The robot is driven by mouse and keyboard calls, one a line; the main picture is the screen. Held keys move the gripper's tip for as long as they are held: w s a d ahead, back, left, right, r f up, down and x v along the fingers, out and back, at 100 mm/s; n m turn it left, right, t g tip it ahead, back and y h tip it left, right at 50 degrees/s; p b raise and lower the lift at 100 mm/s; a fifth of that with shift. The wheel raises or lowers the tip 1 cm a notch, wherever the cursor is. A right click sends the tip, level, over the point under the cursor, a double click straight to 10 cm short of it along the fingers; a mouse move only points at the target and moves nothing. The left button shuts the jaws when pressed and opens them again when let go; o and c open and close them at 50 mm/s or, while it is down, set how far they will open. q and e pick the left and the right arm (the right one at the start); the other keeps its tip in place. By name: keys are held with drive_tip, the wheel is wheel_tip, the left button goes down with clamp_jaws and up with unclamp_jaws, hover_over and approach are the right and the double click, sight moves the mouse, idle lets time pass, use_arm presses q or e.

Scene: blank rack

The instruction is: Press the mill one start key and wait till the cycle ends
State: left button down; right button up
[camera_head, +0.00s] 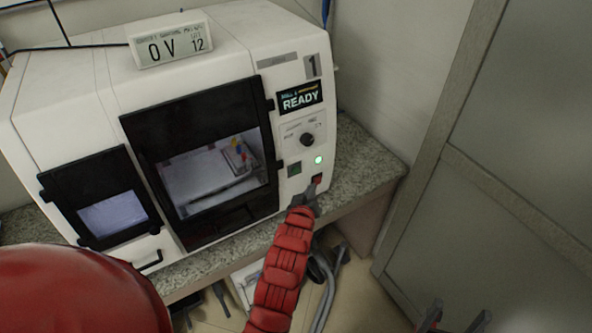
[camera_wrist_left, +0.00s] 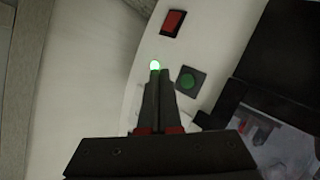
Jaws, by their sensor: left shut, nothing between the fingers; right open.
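The white mill marked 1 (camera_head: 85,85) stands on a counter, its display (camera_head: 300,96) reading READY. On its panel are a square dark key with a green button (camera_head: 294,169), a lit green lamp (camera_head: 318,160) and a red switch (camera_head: 317,178). In the left wrist view the green key (camera_wrist_left: 188,80) is just right of my shut, empty left gripper (camera_wrist_left: 160,72); the lamp (camera_wrist_left: 154,65) is at its tips and the red switch (camera_wrist_left: 172,23) beyond. I cannot tell whether the tips touch the panel. My right gripper (camera_head: 456,318) is open at the bottom edge.
The mill's black-framed window (camera_head: 137,125) is closed, with a light block and small coloured parts inside. A small sign (camera_head: 171,40) stands on top. The speckled counter (camera_head: 365,160) ends near a grey cabinet (camera_head: 520,130) at right. A grey hose (camera_head: 328,280) hangs below.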

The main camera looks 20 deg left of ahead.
sight(295, 171)
use_arm(q)
drive_tip(key=shift+w+a+f, duration=0.1)
drive_tip(key=shift+w+a, duration=0.75)
drive_tip(key=shift+a, duration=0.2)
drive_tip(key=shift+w+a, duration=0.8)
drive_tip(key=shift+a, duration=0.25)
drive_tip(key=shift+b, duration=0.3)
drive_tip(key=shift+w+a, duration=0.25)
drive_tip(key=shift+a, duration=0.1)
